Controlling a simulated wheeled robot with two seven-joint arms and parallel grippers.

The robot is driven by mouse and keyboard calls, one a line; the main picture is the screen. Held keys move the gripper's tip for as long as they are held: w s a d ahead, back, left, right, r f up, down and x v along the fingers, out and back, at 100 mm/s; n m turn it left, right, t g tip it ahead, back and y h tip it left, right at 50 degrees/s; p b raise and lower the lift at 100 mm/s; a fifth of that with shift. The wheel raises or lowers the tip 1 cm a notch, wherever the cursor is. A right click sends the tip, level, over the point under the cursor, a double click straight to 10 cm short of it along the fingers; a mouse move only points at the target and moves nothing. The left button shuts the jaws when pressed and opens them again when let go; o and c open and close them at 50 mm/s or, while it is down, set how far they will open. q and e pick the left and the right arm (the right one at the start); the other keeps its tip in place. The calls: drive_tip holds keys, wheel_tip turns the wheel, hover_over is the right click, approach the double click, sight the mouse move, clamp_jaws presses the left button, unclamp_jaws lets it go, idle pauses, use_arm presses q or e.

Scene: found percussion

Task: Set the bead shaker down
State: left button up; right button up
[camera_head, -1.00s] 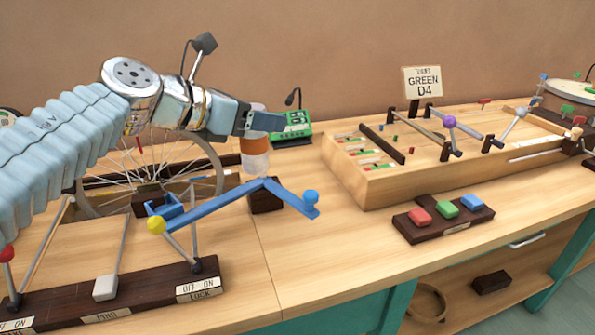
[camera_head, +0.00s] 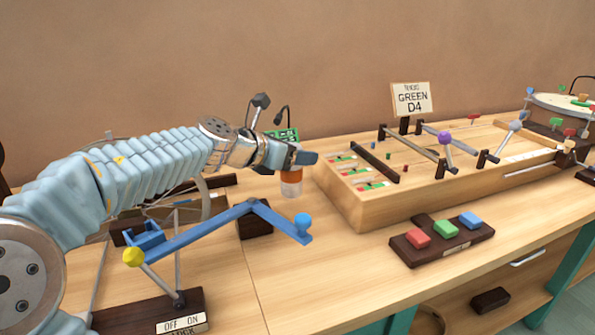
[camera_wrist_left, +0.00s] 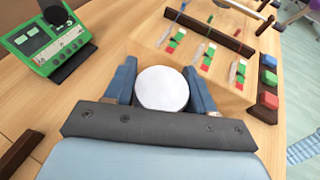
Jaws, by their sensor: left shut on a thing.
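The bead shaker (camera_head: 291,183) is a clear cylinder with an orange band, upright in my left gripper (camera_head: 300,158). In the left wrist view its round white top (camera_wrist_left: 162,88) sits between the two blue fingers (camera_wrist_left: 160,85), which are shut on it. In the head view it is just behind the blue crank lever's knob and left of the wooden box. I cannot tell whether its base touches the bench (camera_head: 282,255). My right gripper is not in view.
A blue crank lever (camera_head: 210,228) with a blue knob stands in front. A green device (camera_wrist_left: 48,38) is behind the shaker. The wooden box (camera_head: 350,205) with rods is to the right, with a dark block of coloured buttons (camera_head: 443,237) before it. Bare bench lies between.

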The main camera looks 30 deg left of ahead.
sight(298, 168)
use_arm(q)
drive_tip(key=shift+w+f+b, duration=0.2)
drive_tip(key=shift+f+b, duration=0.5)
drive_tip(key=shift+f, duration=1.05)
drive_tip(key=shift+f, duration=0.15)
drive_tip(key=o, duration=1.1)
drive_tip(key=shift+r, duration=0.25)
drive_tip(key=p+v, duration=0.1)
drive_tip(key=v, duration=1.1)
